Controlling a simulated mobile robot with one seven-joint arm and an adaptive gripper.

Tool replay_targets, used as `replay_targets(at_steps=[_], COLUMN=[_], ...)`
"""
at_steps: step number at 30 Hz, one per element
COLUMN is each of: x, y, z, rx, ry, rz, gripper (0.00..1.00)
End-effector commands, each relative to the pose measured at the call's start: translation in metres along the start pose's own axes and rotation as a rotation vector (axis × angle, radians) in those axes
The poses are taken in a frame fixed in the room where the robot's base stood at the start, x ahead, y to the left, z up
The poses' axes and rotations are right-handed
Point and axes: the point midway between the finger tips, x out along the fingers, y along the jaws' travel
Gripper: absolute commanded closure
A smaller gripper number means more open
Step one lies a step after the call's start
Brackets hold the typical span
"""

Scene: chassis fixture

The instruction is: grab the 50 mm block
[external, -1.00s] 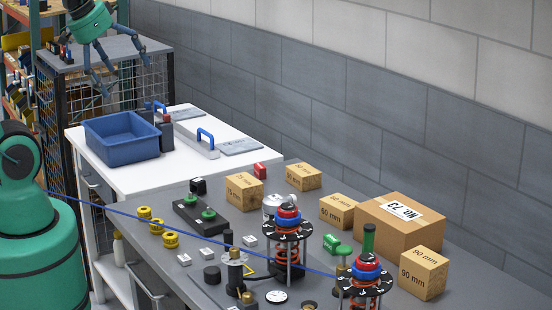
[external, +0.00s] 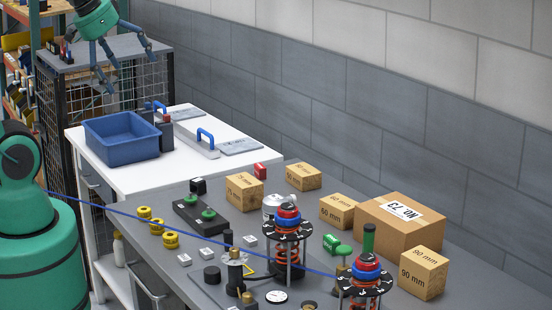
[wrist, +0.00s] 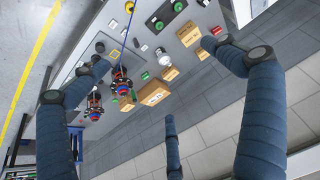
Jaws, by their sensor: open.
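Several tan wooden blocks with printed sizes stand on the grey bench (external: 215,268). The back block (external: 303,176) appears to be the 50 mm one, but its small print is hard to read; it seems to show in the wrist view too (wrist: 208,45). The other blocks read 75 mm (external: 244,191), 60 mm (external: 337,211) and 90 mm (external: 423,273). My gripper (external: 118,68) is open and empty, high at the upper left, far from the blocks. In the wrist view its blue fingers spread wide around the scene.
A cardboard box (external: 398,229) stands between the 60 mm and 90 mm blocks. Two spring fixtures (external: 288,240) (external: 366,280) rise from the bench. A blue cable (external: 180,229) crosses it. A blue bin (external: 122,137) sits on the white table. A wall (external: 400,110) runs behind.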

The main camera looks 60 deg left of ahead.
Motion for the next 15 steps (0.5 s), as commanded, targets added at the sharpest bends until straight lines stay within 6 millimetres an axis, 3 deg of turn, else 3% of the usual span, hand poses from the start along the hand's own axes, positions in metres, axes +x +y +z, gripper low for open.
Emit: replay_targets(at_steps=[8,15], x=[0.019,0.048], y=[-0.002,-0.007], z=[-0.054,-0.11], rx=[0.009,0.018], ry=[-0.015,-0.026], rz=[0.007,0.014], gripper=[0.0,0.0])
